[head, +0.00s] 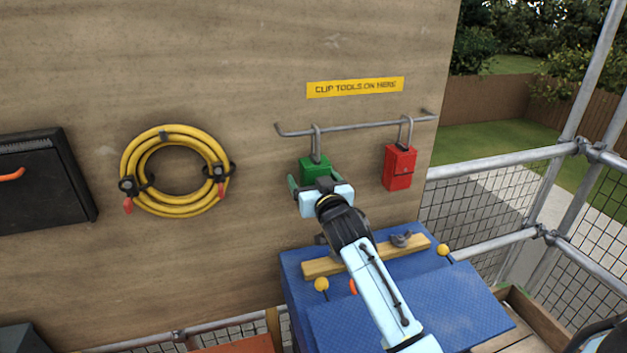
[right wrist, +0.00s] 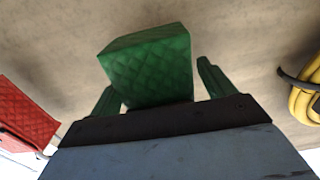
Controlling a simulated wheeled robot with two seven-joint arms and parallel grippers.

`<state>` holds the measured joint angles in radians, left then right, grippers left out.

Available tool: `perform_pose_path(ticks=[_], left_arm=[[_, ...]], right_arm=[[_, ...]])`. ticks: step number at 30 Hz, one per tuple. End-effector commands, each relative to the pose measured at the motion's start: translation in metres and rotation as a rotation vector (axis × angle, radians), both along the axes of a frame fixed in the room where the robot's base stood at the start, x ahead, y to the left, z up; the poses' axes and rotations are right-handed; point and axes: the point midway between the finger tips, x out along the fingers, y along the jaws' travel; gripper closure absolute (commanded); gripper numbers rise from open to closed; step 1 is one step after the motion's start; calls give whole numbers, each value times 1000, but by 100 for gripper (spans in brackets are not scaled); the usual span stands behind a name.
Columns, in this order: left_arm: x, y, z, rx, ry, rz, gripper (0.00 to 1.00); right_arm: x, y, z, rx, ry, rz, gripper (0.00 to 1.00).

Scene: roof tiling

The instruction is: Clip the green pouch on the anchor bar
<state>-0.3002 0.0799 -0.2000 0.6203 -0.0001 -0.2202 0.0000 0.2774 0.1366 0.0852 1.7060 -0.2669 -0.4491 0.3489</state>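The green pouch (head: 314,168) hangs upright by its grey clip (head: 316,145) from the left part of the grey anchor bar (head: 360,127), on the plywood wall. My right gripper (head: 309,183) is just in front of and below the pouch. In the right wrist view the quilted green pouch (right wrist: 148,68) lies between the two spread green fingers (right wrist: 160,78). A gap shows between the pouch and the finger on the right; the other finger is close to its side. The clip and bar are out of that view. My left gripper is not in view.
A red pouch (head: 398,168) hangs from the bar's right part; it shows in the right wrist view (right wrist: 25,112). A yellow sign (head: 355,87) is above the bar. A coiled yellow hose (head: 172,171) hangs left. A blue bench (head: 415,290) with a wooden strip (head: 320,266) stands below.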

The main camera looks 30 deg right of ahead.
Motion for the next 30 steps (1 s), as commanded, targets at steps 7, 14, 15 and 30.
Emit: perform_pose_path(ticks=[7, 14, 15, 30], left_arm=[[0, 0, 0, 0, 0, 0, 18], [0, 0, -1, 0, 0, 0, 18], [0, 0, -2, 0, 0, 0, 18], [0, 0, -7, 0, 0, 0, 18]], right_arm=[[-2, 0, -3, 1, 6, 0, 18], [-26, 6, -3, 0, 5, 0, 18], [-34, 8, -3, 0, 4, 0, 18], [-121, 29, -1, 0, 2, 0, 18]])
